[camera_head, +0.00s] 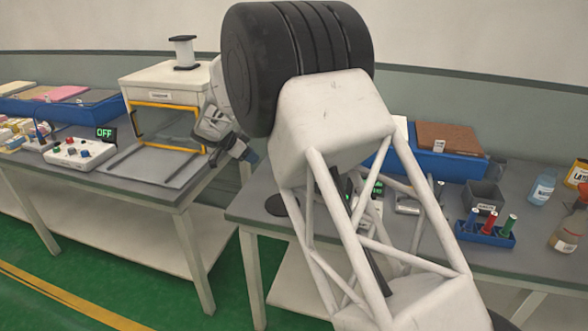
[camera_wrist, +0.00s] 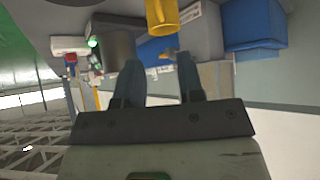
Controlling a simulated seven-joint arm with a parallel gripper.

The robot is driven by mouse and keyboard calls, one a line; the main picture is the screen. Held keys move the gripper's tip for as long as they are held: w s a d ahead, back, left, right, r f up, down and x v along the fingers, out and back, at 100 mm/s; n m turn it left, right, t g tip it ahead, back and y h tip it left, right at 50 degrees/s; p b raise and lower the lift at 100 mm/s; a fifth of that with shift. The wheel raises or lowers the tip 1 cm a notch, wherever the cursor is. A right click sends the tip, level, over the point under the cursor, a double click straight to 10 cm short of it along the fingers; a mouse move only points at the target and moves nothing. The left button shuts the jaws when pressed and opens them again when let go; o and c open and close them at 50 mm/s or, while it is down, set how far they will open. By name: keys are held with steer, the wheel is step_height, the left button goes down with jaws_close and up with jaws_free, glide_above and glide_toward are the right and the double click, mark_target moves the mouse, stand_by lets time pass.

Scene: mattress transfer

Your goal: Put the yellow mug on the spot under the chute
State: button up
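The yellow mug (camera_wrist: 162,16) shows at the top edge of the wrist view, partly cut off, beyond my fingertips. I cannot make it out in the head view. My gripper (camera_wrist: 160,72) has its two fingers apart, with a clear gap between them and nothing held. In the head view my gripper (camera_head: 246,155) is beside the right edge of the left table, next to the white box with a yellow frame (camera_head: 168,95). I cannot clearly tell the chute or the spot under it in either view; my own body hides part of the right table.
On the left table (camera_head: 95,188) are a control box (camera_head: 80,153) and an OFF display (camera_head: 105,133). On the right table are a blue marker holder (camera_head: 485,234), a grey bin (camera_head: 484,197) and bottles (camera_head: 543,188). A gap separates the tables.

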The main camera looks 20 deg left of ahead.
steer(key=s+d+r+n+g, duration=0.1)
steer(key=d+r, duration=0.3)
steer(key=d, duration=0.3)
steer(key=s+d+r+g, duration=0.1)
steer(key=d+r, duration=0.2)
steer(key=d, duration=0.4)
steer(key=s+d+r+n, duration=0.1)
steer(key=s+d+r, duration=0.1)
steer(key=d+r, duration=0.35)
steer(key=s+d+r+n+g+y, duration=0.15)
steer(key=s+d, duration=0.35)
steer(key=d, duration=0.5)
steer(key=s+d+r+n+y, duration=0.1)
steer(key=s+d+r, duration=0.3)
steer(key=d, duration=0.6)
steer(key=s+d+n+y, duration=0.2)
steer(key=s+d, duration=1.2)
steer(key=s, duration=0.4)
steer(key=s+d+f+n, duration=0.1)
steer(key=s+d+f, duration=0.1)
steer(key=s, duration=0.7)
steer(key=s+d+f+n+y, duration=0.1)
steer(key=s+d+f, duration=0.2)
steer(key=s, duration=0.5)
steer(key=shift+s+d, duration=0.35)
steer(key=shift+d, duration=0.45)
steer(key=shift+r+y, duration=0.1)
steer(key=shift+y, duration=0.15)
